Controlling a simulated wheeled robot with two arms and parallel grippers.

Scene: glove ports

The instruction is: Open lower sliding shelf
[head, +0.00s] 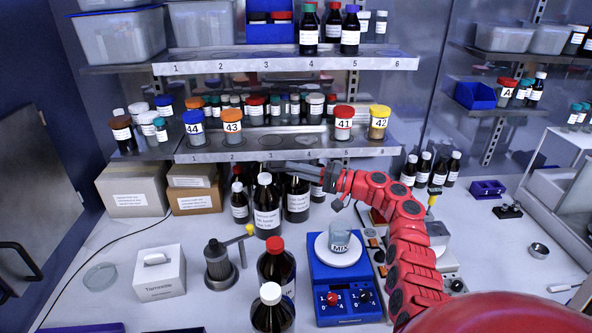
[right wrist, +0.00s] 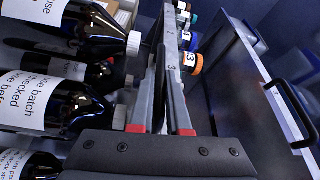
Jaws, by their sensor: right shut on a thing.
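The lower sliding shelf (head: 225,156) is a metal shelf with a numbered front lip, below a similar upper shelf (head: 190,69). Jars 44 (head: 194,127), 43 (head: 233,127), 41 (head: 343,123) and 42 (head: 378,122) stand near its front. In the right wrist view the gripper (right wrist: 166,60) is shut on the shelf's lip (right wrist: 171,65), a finger on each side. How far the shelf is out is hard to tell. My left gripper is not in view.
Dark bottles (head: 297,200) stand on the counter just below the gripper. A blue scale (head: 345,300) holds a beaker marked MIX (head: 339,238). Tall bottles (head: 272,310), a white box (head: 160,273) and cartons (head: 133,190) stand nearby.

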